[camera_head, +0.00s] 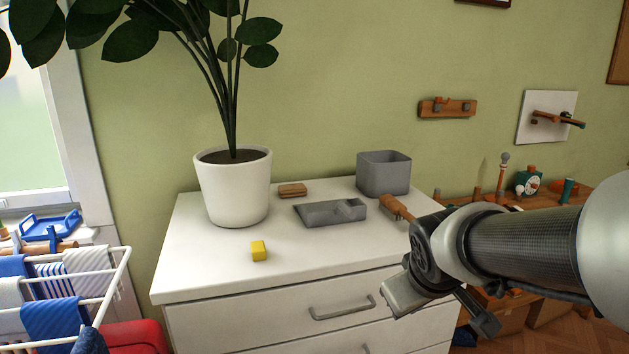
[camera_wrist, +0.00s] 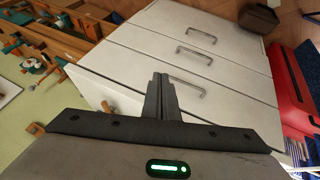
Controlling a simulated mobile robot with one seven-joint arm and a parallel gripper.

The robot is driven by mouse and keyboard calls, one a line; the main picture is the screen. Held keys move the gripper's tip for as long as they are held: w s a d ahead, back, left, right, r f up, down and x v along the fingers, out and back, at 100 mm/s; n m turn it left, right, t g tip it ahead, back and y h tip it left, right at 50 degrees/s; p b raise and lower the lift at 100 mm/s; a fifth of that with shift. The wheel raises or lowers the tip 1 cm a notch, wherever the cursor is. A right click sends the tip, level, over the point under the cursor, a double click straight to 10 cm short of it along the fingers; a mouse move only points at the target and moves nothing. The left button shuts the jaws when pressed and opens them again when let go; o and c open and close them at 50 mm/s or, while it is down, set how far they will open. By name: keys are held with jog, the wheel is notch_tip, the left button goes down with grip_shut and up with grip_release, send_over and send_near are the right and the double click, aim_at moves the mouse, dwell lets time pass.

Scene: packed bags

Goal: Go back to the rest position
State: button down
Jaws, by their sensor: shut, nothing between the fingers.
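My gripper (camera_wrist: 161,80) is shut and empty; its two fingers meet in the middle of the wrist view. In the head view my arm reaches in from the right, with its end in front of the right side of the white dresser (camera_head: 180,283). The arm's end hides part of the dresser front and right edge. In the wrist view the dresser's drawer fronts (camera_wrist: 160,40) lie beyond the fingers, and I see no contact with them.
On the dresser stand a potted plant (camera_head: 234,190), yellow block (camera_head: 259,251), grey tray (camera_head: 322,212), grey bin (camera_head: 384,175), brown block (camera_head: 292,190) and partly hidden wooden handle (camera_head: 396,206). A drying rack (camera_head: 112,275) and red case (camera_head: 135,338) are left; a cluttered workbench (camera_head: 596,197) is right.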

jog(key=s+a+r+m+g+y, duration=0.1)
jog(key=s+a+r+m, duration=0.15)
jog(key=s, duration=0.45)
jog(key=s+a+r+m+y, duration=0.1)
jog(key=s+r+m, duration=0.15)
jog(key=s, duration=0.45)
notch_tip(320, 180, up, 19)
jog(key=p, duration=1.9)
jog(key=shift+n+p, duration=0.4)
jog(key=shift+d, duration=0.1)
